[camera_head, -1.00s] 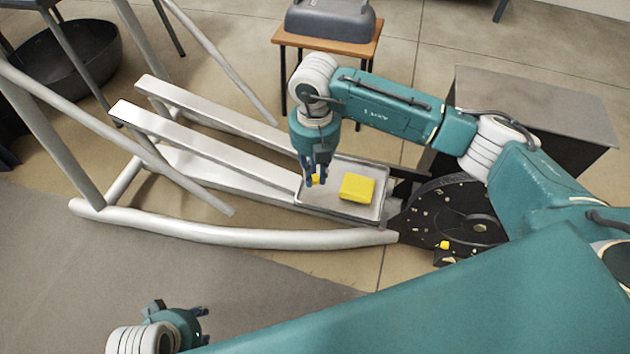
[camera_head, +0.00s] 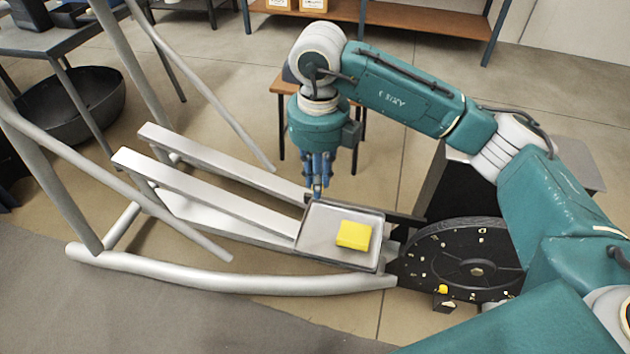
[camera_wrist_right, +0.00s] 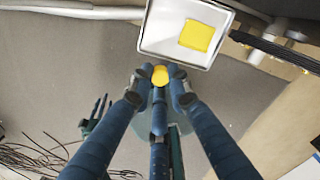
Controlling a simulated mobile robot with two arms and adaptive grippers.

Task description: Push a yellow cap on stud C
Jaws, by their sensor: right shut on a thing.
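My right gripper (camera_head: 318,188) is shut on a small yellow cap, which shows clearly between the fingertips in the right wrist view (camera_wrist_right: 160,75). The gripper points down above the far left corner of the metal tray (camera_head: 313,249). The black round wheel (camera_head: 477,268) of the machine is to the right, with several small pale marks and studs on it. No letter is readable, so I cannot tell which is stud C. Another yellow piece (camera_head: 442,289) is at the wheel's near edge, on a dark block. My left gripper is not seen in the head view.
A yellow block (camera_head: 353,234) lies in the tray, also seen in the right wrist view (camera_wrist_right: 196,36). Silver rails (camera_head: 210,190) and a frame tube (camera_head: 230,277) run left of the tray. A small wooden table (camera_head: 280,88) stands behind my right arm.

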